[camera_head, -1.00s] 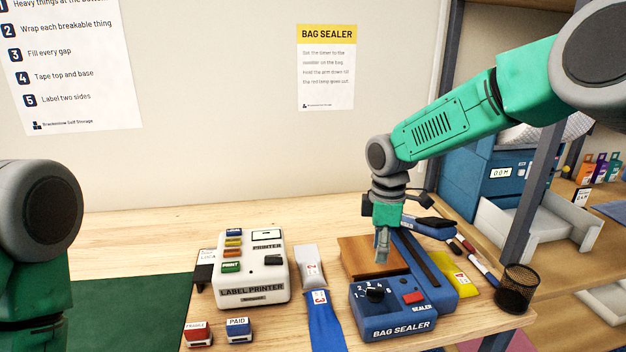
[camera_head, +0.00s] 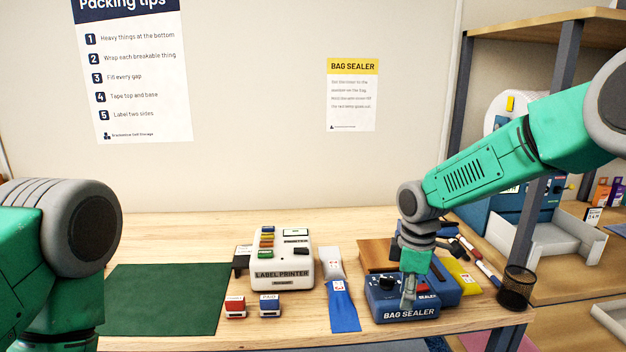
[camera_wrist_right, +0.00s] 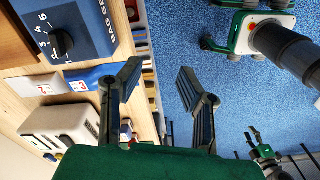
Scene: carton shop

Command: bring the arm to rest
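My right gripper (camera_head: 408,298) hangs in front of the blue bag sealer (camera_head: 384,307) in the head view, covering part of its front. In the right wrist view the two dark fingers of this gripper (camera_wrist_right: 160,74) stand apart with nothing between them. The bag sealer (camera_wrist_right: 88,20) shows there at the upper left, beside the fingers, and blue floor lies beyond the table edge. My left arm (camera_head: 60,240) shows at the left of the head view. Its gripper is out of the picture.
A white label printer (camera_head: 283,272), red stamp (camera_head: 235,308), blue stamp (camera_head: 270,306) and blue bag (camera_head: 343,310) lie left of the sealer. A mesh pen cup (camera_head: 515,288) stands at the table's right edge. The green mat (camera_head: 165,295) is clear.

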